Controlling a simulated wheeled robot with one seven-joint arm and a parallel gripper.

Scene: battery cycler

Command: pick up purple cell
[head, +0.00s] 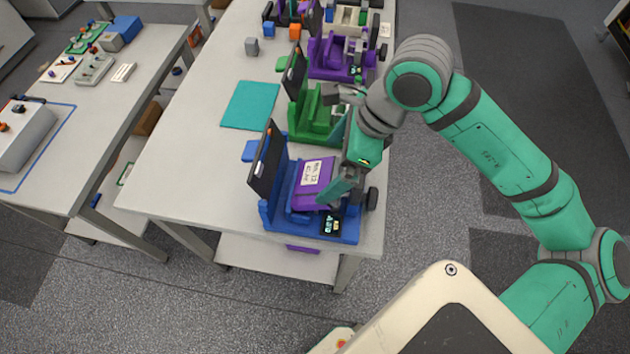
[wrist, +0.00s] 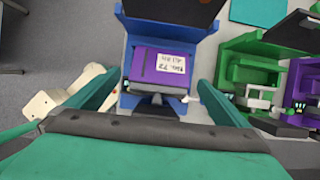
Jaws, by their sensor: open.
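The purple cell (head: 310,185) is a block with a white handwritten label. It sits in the blue cycler (head: 265,215) at the near end of the table, whose black lid (head: 266,160) stands raised. In the wrist view the purple cell (wrist: 160,66) lies in the blue cycler's bay (wrist: 127,98), between and beyond my fingers. My gripper (head: 335,190) is open and empty, just over the right side of the cell in the head view. In the wrist view my gripper (wrist: 160,88) has its fingers spread wider than the cell. Whether a finger touches it, I cannot tell.
A green cycler (head: 305,125) and a purple cycler (head: 325,62) stand farther along the same table (head: 205,165). A teal mat (head: 250,105) lies left of them. A side table (head: 100,135) on the left holds trays and small parts. Open floor lies right of the table.

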